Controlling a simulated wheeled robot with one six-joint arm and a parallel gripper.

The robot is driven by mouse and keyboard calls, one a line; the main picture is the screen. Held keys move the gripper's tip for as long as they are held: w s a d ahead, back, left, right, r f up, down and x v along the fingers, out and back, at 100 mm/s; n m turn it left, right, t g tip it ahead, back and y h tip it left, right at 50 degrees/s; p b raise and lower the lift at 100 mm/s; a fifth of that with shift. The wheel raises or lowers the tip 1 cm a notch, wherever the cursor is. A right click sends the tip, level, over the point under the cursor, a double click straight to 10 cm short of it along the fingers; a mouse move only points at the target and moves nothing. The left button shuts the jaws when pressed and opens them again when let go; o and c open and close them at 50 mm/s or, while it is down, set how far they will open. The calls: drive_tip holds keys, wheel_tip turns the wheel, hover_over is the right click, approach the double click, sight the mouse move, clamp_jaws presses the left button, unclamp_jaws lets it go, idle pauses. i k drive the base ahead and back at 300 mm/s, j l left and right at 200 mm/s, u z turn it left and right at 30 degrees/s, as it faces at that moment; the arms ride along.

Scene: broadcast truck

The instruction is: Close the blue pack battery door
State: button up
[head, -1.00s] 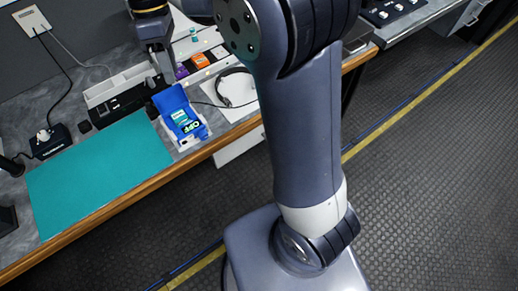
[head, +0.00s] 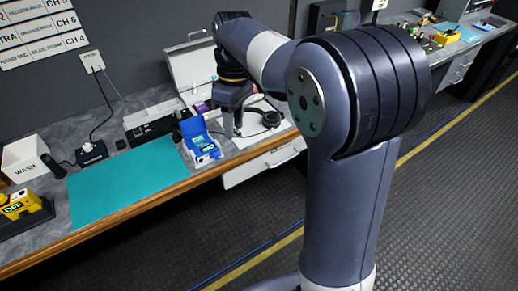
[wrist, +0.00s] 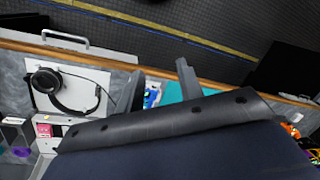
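The blue pack (head: 206,152) sits on the bench at the right end of the teal mat, in a white holder. A blue flap (head: 192,128), which looks like its battery door, stands raised at the pack's back left. Labels inside are too small to read. My gripper (head: 232,134) points down just right of the pack in the head view, apart from it. In the wrist view my gripper (wrist: 160,84) has its two fingers apart with nothing held. Part of the blue pack (wrist: 152,95) shows beyond and between the fingers; the rest is hidden by the gripper body.
Headphones (head: 268,118) lie on a white pad right of my gripper. An open white case (head: 190,65) stands behind. A white WASH bin (head: 28,158) stands far left.

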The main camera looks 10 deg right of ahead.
sight(192, 125)
drive_tip(key=k, duration=0.2)
drive_tip(key=i+j+u, duration=0.1)
drive_tip(key=i, duration=0.5)
drive_tip(key=i+j, duration=0.2)
drive_tip(key=i, duration=0.45)
drive_tip(key=u, duration=0.05)
